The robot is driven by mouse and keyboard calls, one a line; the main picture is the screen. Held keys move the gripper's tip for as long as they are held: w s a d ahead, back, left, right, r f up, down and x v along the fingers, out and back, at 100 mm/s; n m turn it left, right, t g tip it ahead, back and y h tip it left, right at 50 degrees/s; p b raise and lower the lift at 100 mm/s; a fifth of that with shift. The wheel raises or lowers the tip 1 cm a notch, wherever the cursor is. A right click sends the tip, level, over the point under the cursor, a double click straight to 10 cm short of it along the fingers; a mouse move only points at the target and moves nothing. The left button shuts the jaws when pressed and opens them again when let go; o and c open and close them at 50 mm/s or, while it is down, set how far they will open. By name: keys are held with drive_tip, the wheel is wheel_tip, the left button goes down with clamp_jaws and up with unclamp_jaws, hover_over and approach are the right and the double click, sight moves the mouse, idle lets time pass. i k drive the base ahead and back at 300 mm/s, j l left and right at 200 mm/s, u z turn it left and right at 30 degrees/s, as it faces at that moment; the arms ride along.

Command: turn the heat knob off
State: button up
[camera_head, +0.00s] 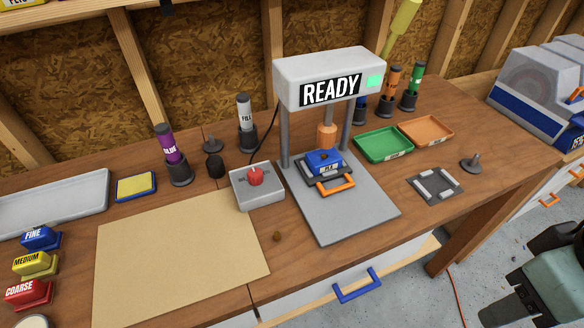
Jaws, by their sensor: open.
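The heat knob (255,176) is a red round knob on top of a small grey box (258,193). The box sits on the wooden bench, left of the grey press-like machine (325,75). A dark pointer mark shows by the knob, but its setting is too small to read. The machine's sign reads READY beside a lit green square. My gripper (522,273) is at the lower right, partly cut off by the frame edge. It is open and empty, over the floor side of the bench and well apart from the knob.
A tan mat (180,262) lies left of the box. Green (383,146) and orange (427,130) trays are at right. A blue drawer handle (358,287) sticks out below.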

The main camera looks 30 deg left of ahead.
sight(254, 175)
drive_tip(key=u, duration=1.45)
